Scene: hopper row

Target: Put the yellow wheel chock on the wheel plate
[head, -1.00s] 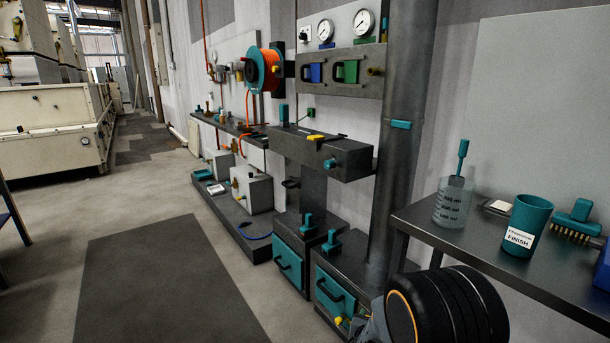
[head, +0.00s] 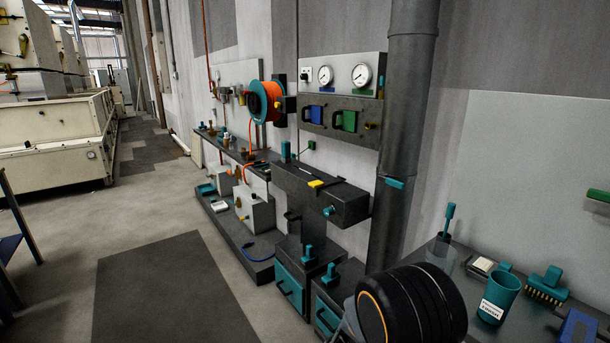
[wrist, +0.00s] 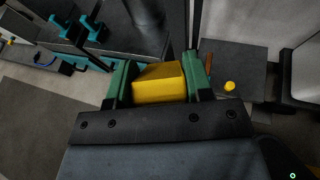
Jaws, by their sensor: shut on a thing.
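The yellow wheel chock (wrist: 160,88) is a block seen in the wrist view, clamped between the two green-padded fingers of my gripper (wrist: 160,70). My gripper is shut on it and holds it over the floor area beside the teal-fronted units. The chock's underside is hidden. In the head view, my black arm joint with an orange ring is at the lower right, and neither the gripper nor the chock can be seen. I cannot identify the wheel plate for certain; a flat dark grey surface (wrist: 228,62) lies beyond the right finger in the wrist view.
A bench at the right carries a teal cup (head: 497,298), a brush (head: 546,287) and a clear beaker. Teal-fronted units (head: 291,285) stand below the dark hopper body (head: 340,204). A vertical pipe (head: 405,130) rises beside it. A dark floor mat (head: 160,290) lies clear at the left.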

